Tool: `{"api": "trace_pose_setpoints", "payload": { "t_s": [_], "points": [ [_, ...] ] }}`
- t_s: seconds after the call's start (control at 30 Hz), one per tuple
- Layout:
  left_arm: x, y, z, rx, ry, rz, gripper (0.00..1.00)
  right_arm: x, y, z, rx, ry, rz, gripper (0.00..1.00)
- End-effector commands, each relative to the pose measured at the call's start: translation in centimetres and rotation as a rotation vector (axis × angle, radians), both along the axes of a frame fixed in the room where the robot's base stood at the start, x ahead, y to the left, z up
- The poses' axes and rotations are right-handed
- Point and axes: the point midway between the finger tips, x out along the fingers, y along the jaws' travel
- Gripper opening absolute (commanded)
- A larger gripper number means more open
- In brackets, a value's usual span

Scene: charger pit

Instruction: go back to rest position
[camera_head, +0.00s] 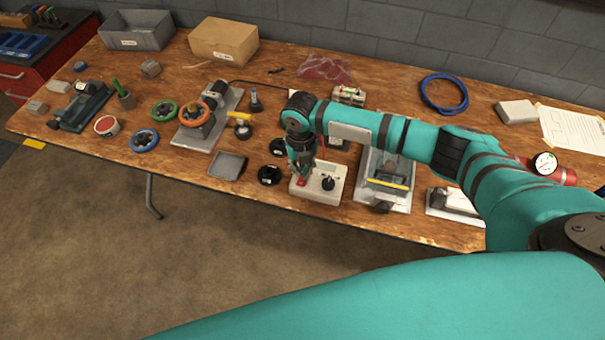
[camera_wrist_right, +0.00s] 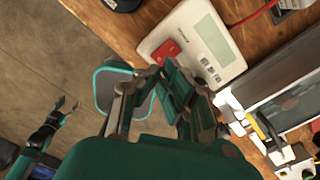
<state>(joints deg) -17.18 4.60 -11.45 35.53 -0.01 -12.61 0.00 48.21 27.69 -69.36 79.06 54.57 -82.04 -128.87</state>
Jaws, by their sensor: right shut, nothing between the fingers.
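My right arm reaches in from the right in the head view. Its gripper (camera_head: 303,172) is shut and empty, pointing down at the left side of a pale box (camera_head: 335,176) with a red button (camera_head: 301,182) and a black knob. In the right wrist view the shut fingers (camera_wrist_right: 168,82) lie close to the red button (camera_wrist_right: 165,51); I cannot tell whether they touch it. My left gripper (camera_wrist_right: 67,104) shows small at the left of the right wrist view, fingers apart and empty, over the floor. It is not visible in the head view.
The wooden bench (camera_head: 277,219) is crowded. Black round pieces (camera_head: 269,175) and a grey tray (camera_head: 228,166) lie left of the box. A fixture with a yellow bar (camera_head: 388,184) stands right of it. A blue cable coil (camera_head: 444,92) lies behind my arm. The floor in front is clear.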

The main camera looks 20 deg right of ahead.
Motion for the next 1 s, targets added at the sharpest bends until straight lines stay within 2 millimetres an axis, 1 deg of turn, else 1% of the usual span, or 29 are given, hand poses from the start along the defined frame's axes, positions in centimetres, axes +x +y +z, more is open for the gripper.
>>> {"api": "trace_pose_setpoints", "payload": {
  "t_s": [0.03,0.2,0.77,0.87,0.97,1.0],
  "points": [
    [0.0,0.0,0.8,0.0,0.0,0.0,0.59,0.0,0.0,0.9,0.0,0.0,0.0,0.0],
    [0.0,0.0,1.8,0.0,0.0,0.0,0.59,0.0,0.0,1.9,0.0,0.0,0.0,0.0],
    [0.0,0.0,1.7,0.0,0.0,0.0,0.59,-0.1,0.1,1.8,0.001,0.0,-0.001,0.0],
    [0.0,0.0,1.7,0.0,0.0,0.0,0.59,-1.1,1.2,1.4,0.02,0.004,-0.032,0.0],
    [0.0,0.0,1.7,0.0,0.0,0.0,0.59,-3.9,4.3,0.6,0.08,0.011,-0.148,0.0],
    [0.0,0.0,1.7,0.0,0.0,0.0,0.59,-5.4,5.9,0.4,0.114,0.015,-0.228,0.0]
  ]
}}
